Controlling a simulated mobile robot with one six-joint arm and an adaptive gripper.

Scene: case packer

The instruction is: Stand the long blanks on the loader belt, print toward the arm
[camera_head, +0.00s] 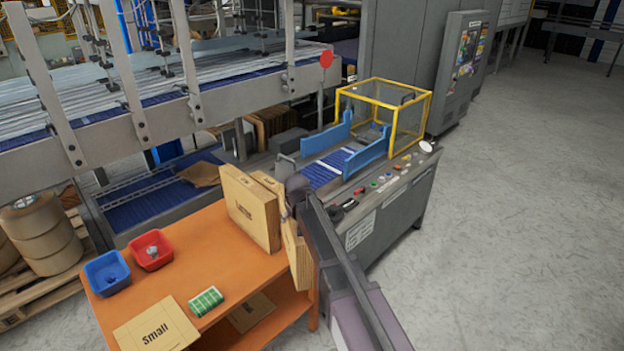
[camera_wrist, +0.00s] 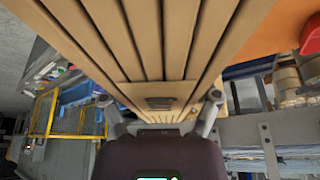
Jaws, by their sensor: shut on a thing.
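Tall cardboard blanks (camera_head: 249,212) stand upright at the right end of the orange table, with dark print on the face toward the camera. My gripper (camera_head: 296,196) is at their right side, above the table's edge. It is shut on a bundle of blanks (camera_head: 298,258), partly hidden by my arm. In the wrist view, several parallel blank edges (camera_wrist: 150,50) fill the space between my gripper's fingers (camera_wrist: 160,106). The loader belt (camera_head: 322,172) is blue and lies between two blue side guides, beyond my gripper. Its visible stretch looks empty.
The orange table (camera_head: 235,265) also bears a blue bin (camera_head: 107,272), a red bin (camera_head: 151,250), a green-white pack (camera_head: 205,301) and a flat "Small" blank (camera_head: 155,326). A yellow-framed guard (camera_head: 410,115) stands at the belt's far end. Grey floor (camera_head: 520,220) is clear at right.

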